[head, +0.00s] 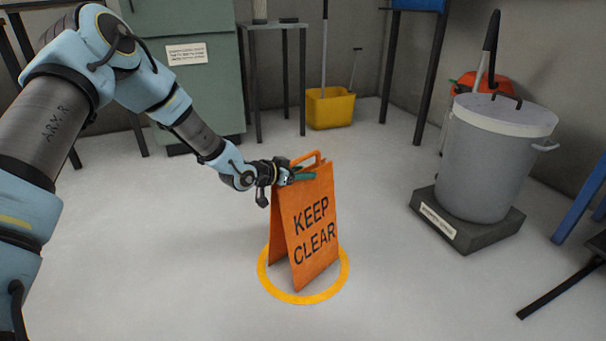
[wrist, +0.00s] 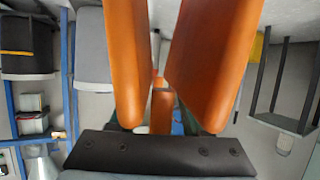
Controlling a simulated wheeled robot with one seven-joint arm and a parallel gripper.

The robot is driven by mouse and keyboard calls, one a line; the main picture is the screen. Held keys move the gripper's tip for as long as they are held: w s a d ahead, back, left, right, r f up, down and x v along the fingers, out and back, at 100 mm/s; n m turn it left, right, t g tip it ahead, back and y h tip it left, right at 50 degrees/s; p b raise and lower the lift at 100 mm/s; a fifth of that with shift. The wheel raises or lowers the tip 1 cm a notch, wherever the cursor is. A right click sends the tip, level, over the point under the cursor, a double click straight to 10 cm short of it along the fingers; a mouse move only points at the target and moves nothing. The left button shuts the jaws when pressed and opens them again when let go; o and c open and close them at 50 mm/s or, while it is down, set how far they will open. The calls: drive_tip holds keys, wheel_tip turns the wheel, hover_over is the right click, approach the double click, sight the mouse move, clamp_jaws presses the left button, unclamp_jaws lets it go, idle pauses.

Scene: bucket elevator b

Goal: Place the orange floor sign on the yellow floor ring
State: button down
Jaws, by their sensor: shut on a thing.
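The orange floor sign (head: 310,228), lettered "KEEP CLEAR", stands upright and spread like a tent within the outline of the yellow floor ring (head: 303,298). The sign hides the back middle of the ring. I cannot tell whether its feet touch the floor. My gripper (head: 296,176) is at the sign's top, shut on it just below the handle. In the wrist view the sign's two orange panels (wrist: 212,60) fill the middle, with the top of the sign between my fingers (wrist: 160,122).
A grey lidded bin (head: 490,160) stands on a dark base (head: 465,222) at the right. A yellow bucket (head: 330,108), a small table (head: 277,27) and a green cabinet (head: 190,60) are at the back. The floor around the ring is clear.

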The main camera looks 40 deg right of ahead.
drive_tip(key=shift+c, duration=1.8)
unclamp_jaws()
drive_tip(key=p+v, duration=0.3)
drive_tip(key=v, duration=0.9)
drive_tip(key=shift+a, duration=0.1)
